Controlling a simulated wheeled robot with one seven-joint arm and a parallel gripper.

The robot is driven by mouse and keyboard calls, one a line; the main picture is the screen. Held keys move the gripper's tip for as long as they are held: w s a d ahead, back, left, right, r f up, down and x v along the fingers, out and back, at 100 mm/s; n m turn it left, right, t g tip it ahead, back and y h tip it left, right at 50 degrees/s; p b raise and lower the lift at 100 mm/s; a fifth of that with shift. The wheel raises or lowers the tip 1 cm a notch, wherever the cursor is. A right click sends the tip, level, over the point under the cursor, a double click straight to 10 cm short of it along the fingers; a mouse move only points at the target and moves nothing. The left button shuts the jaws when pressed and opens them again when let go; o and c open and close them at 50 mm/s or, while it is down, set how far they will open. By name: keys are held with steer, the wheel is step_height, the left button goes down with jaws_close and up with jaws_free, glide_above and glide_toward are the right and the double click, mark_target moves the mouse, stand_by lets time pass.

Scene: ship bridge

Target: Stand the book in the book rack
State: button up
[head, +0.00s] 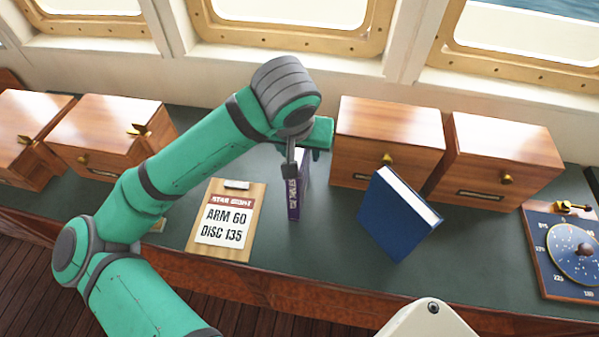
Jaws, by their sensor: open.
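A thin purple book (294,198) stands upright on the dark green counter top, its lettered spine facing me. My gripper (290,172) is open at the upper part of this book, with one dark finger in front of its spine. The other finger is hidden, so I cannot tell whether they touch the book. A larger blue book (391,222) with pale page edges stands tilted to the right of it. What supports the blue book is hidden. I cannot make out a book rack.
Wooden drawer boxes (388,140) line the back right, and more boxes (105,138) stand at the left. A clipboard (226,252) reading "ARM 60 DISC 135" lies left of the purple book. A dial instrument (570,250) is at the far right.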

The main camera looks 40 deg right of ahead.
steer(key=shift+x, duration=1.15)
steer(key=shift+f, duration=0.25)
jaws_close()
stand_by(1.1)
